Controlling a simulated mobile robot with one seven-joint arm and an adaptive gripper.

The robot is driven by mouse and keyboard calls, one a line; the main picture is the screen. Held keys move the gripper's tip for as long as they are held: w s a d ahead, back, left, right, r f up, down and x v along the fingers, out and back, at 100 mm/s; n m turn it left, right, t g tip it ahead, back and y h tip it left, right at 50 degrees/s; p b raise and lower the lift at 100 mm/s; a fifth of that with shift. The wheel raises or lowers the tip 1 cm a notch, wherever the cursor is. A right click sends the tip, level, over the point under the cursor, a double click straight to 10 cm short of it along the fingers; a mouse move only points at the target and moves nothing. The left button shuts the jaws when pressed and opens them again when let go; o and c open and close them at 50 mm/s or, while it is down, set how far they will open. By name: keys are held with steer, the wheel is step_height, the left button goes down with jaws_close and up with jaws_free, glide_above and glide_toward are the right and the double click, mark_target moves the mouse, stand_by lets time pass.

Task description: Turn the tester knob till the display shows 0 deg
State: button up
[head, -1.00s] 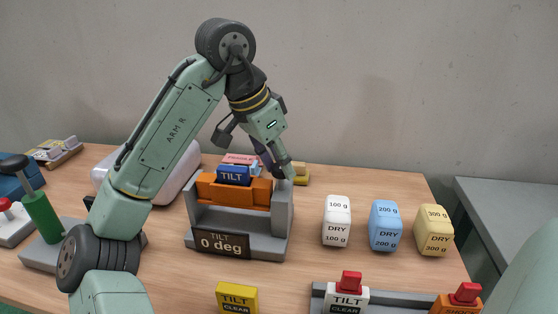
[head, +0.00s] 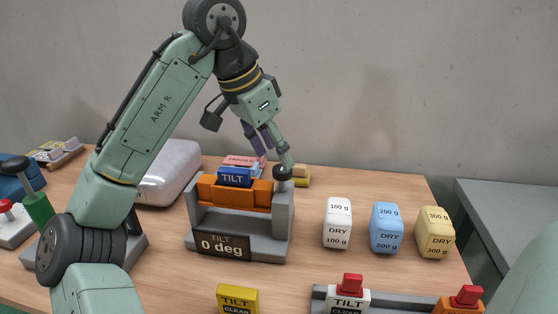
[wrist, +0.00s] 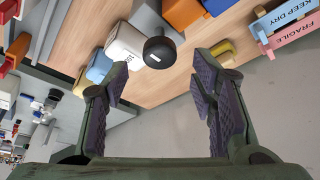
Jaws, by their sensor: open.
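The tilt tester (head: 240,244) is a grey frame with an orange cradle (head: 208,190), which looks level and carries a blue TILT block (head: 234,177). Its front display (head: 222,245) reads 0 deg. The black knob (head: 283,172) sits on top of the right post. It also shows in the wrist view as a dark round cap (wrist: 160,52). My gripper (head: 270,143) is open and empty just above the knob. In the wrist view, the spread fingers (wrist: 160,85) stand apart from the knob, with nothing between them.
Dry boxes in white (head: 337,222), blue (head: 386,228) and yellow (head: 434,232) stand right of the tester. Pink fragile (head: 243,160) and yellow (head: 301,172) blocks are behind it. A yellow clear block (head: 237,298) and red-topped buttons (head: 352,284) are in front.

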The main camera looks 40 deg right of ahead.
steer(key=v, duration=0.8)
